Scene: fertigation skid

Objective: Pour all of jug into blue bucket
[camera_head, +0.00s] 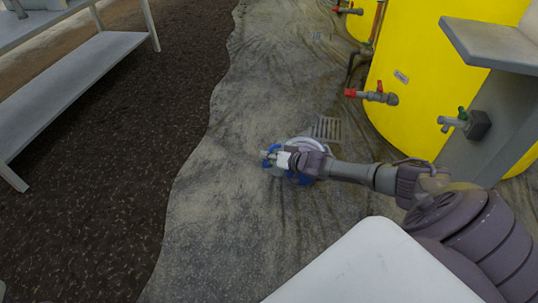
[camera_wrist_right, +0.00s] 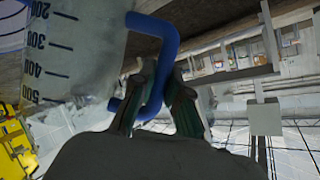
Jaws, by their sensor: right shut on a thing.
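The jug (camera_wrist_right: 85,45) is clear and greyish, with dark volume marks and a blue handle (camera_wrist_right: 165,45). In the right wrist view it fills the upper left. My right gripper (camera_wrist_right: 160,85) is shut on the handle. In the head view my right gripper (camera_head: 282,159) is low over the grey floor covering, with a pale round shape and blue parts around it. These overlap, so I cannot clearly separate the jug from the blue bucket. The jug's contents and exact tilt cannot be told. My left gripper is not in view.
Yellow tanks (camera_head: 420,100) with red-handled valves (camera_head: 372,95) stand at the right. A floor grate (camera_head: 329,129) lies just beyond the gripper. A grey bench (camera_head: 85,75) stands at the left. Floor between is clear.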

